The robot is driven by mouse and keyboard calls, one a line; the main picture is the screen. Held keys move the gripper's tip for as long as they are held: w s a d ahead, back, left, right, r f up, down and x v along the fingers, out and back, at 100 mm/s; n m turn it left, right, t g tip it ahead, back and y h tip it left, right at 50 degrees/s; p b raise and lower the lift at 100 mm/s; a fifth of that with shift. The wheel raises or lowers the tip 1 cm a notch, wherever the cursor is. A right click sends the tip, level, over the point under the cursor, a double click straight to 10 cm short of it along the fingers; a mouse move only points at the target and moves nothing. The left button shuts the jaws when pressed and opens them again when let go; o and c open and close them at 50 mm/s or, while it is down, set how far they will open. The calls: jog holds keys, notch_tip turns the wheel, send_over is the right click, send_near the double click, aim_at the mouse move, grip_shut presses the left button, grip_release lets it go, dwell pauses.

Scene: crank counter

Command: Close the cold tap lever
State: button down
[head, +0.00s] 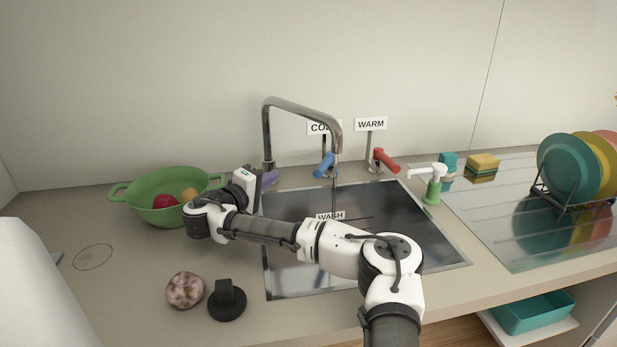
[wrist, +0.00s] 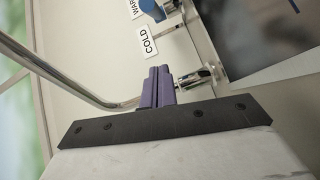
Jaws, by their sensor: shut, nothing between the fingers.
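The cold tap lever (head: 324,165) is a blue handle on a chrome base, beside the tall chrome faucet (head: 267,138). The COLD sign (head: 316,127) stands behind it, partly hidden by the spout. In the wrist view the blue lever (wrist: 150,7) is cut off at the top edge, with the COLD sign (wrist: 147,42) below it. My gripper (head: 270,178) is to the left of the lever, close to the faucet's base, and apart from the lever. Its purple fingers (wrist: 158,88) are shut and empty, overlapping the faucet's pipe in the wrist view; whether they touch it cannot be told.
A red lever (head: 384,159) stands right of the blue one under the WARM sign (head: 370,124). A white-and-green soap pump (head: 432,183) is farther right. My arm crosses the sink (head: 425,230). A green colander (head: 150,214) with fruit sits left of my gripper.

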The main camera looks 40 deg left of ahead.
aim_at(324, 165)
jog(key=w+d+f+p, duration=0.1)
jog(key=w+d+p, duration=0.2)
jog(key=w, duration=0.8)
jog(key=shift+p, duration=0.95)
jog(key=shift+f, duration=0.1)
